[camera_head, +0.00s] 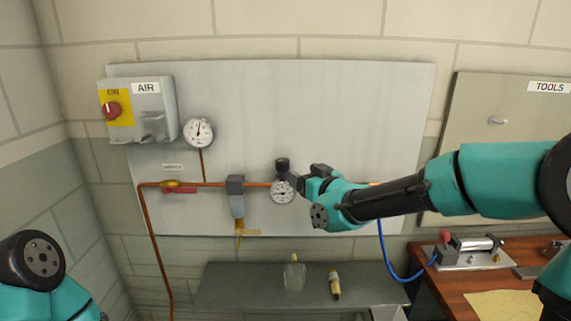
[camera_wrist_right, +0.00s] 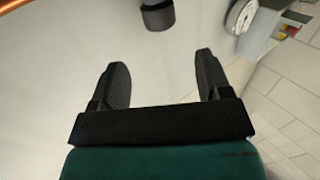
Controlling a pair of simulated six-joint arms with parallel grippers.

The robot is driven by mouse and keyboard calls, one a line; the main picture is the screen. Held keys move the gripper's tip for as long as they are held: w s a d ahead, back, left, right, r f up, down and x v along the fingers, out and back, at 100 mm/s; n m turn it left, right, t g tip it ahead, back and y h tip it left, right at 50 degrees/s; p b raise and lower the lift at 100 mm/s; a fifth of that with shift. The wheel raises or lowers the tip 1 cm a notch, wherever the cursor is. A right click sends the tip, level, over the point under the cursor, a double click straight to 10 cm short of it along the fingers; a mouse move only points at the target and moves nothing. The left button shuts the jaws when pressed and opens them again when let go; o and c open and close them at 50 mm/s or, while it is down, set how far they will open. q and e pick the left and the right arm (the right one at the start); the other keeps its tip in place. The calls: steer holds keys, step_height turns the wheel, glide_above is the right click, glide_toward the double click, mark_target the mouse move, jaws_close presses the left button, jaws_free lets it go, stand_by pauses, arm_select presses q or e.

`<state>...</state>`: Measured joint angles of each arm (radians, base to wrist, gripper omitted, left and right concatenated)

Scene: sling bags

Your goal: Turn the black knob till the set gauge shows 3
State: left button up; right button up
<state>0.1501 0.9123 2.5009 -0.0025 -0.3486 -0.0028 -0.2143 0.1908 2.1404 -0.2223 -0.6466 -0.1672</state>
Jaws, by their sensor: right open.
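The black knob (camera_head: 282,165) stands on top of the regulator on the copper pipe, in the middle of the grey panel. In the right wrist view the knob (camera_wrist_right: 157,16) shows at the top, ahead of the fingertips and between their lines. The round white set gauge (camera_head: 282,191) sits just below the knob; its reading is too small to tell. My right gripper (camera_head: 299,177) is just right of the knob and gauge. In the right wrist view the gripper (camera_wrist_right: 161,72) is open and empty, apart from the knob. Of my left arm only a part shows, with its gripper out of view.
A larger gauge (camera_head: 198,132) and the AIR switch box (camera_head: 139,109) are on the panel's left. A red-handled valve (camera_head: 178,187) and a filter (camera_head: 236,200) sit on the pipe. Below is a grey shelf (camera_head: 225,285); a wooden bench (camera_head: 440,300) stands at the right.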

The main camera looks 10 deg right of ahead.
mark_target(280, 164)
steer(key=x, duration=0.9)
steer(key=shift+w, duration=0.1)
steer(key=shift+c, duration=0.4)
steer(key=c, duration=0.8)
steer(key=shift+c, duration=0.2)
steer(key=shift+a+m+t+h, duration=0.25)
steer(key=shift+m+h, duration=0.35)
steer(key=shift+h, duration=0.3)
steer(key=shift+a+m+t+h, duration=0.1)
steer(key=shift+m+t+h, duration=0.1)
steer(key=shift+m+h, duration=0.95)
steer(key=shift+a+m+t+h, duration=0.15)
steer(key=shift+m+h, duration=0.5)
steer(key=shift+h, duration=1)
steer(key=shift+a+m+g+h, duration=0.1)
steer(key=shift+m+g+h, duration=0.45)
steer(key=shift+m+h, duration=1)
steer(key=shift+a+m+g+h, duration=0.15)
steer(key=shift+m+g+h, duration=0.6)
steer(key=shift+h, duration=1.4)
steer(key=shift+m+h, duration=0.3)
steer(key=shift+m, duration=0.1)
